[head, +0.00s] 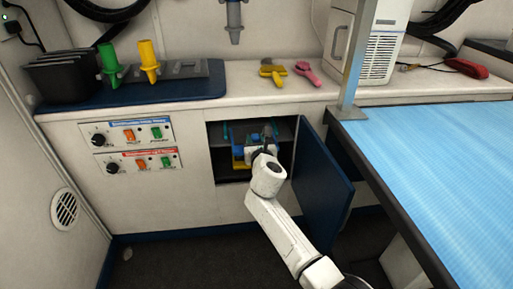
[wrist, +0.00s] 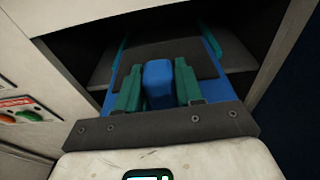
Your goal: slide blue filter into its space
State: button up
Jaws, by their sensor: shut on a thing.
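The blue filter (wrist: 165,52) has a dark panel, blue side edges and a blue handle. In the wrist view my gripper (wrist: 158,88) has its two green fingers closed on either side of that handle. In the head view the filter (head: 238,141) is at the open compartment (head: 212,165) in the white cabinet front, partly hidden by my gripper (head: 264,147). Its far end reaches into the dark compartment between teal strips (wrist: 212,42). How deep it sits I cannot tell.
A dark blue door (head: 323,190) stands open at the compartment's right. A yellow piece (head: 238,163) shows below the filter. Control panels (head: 135,147) are at the left. A blue-topped table (head: 440,160) stands at the right. The floor in front is clear.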

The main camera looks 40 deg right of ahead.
aim_at(251, 127)
jog(key=shift+r+b+x, duration=0.15)
jog(key=shift+b+x, duration=0.85)
jog(key=shift+x, duration=0.7)
jog(key=shift+r+b+x, duration=0.15)
jog(key=shift+b+x, duration=0.8)
jog(key=shift+x, duration=0.7)
jog(key=b+x, duration=0.3)
jog(key=x, duration=0.1)
jog(key=shift+d+r+b, duration=0.15)
jog(key=shift+d+b, duration=0.1)
jog(key=shift+b, duration=0.1)
jog(key=shift+w+d+r+b, duration=0.15)
jog(key=shift+w+d+b, duration=0.2)
jog(key=shift+w+b, duration=0.15)
jog(key=shift+f, duration=0.25)
jog(key=shift+f, duration=0.2)
jog(key=o, duration=1.1)
